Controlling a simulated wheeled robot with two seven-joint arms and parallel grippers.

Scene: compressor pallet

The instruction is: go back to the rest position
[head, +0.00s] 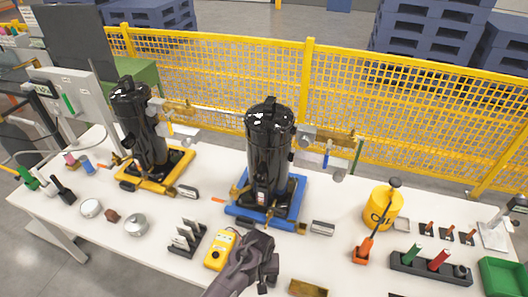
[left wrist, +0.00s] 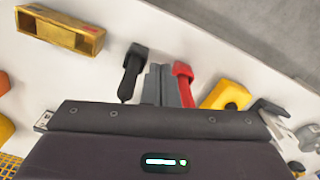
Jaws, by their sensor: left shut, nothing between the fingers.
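My left gripper (head: 266,264) is at the front middle of the white table, in front of the blue pallet and just right of a yellow handheld device (head: 220,249). In the left wrist view its grey fingers (left wrist: 161,85) are together, with nothing seen between them. A black piece and a red piece show on either side of the fingers; I cannot tell whether they belong to the gripper. My right gripper is in neither view.
A black compressor (head: 269,150) stands upright on a blue pallet (head: 245,211); another (head: 138,125) stands on a yellow pallet (head: 170,180). A gold block (head: 308,288) lies near the front edge. An oil can (head: 383,208) stands right. A yellow mesh fence (head: 220,75) runs behind.

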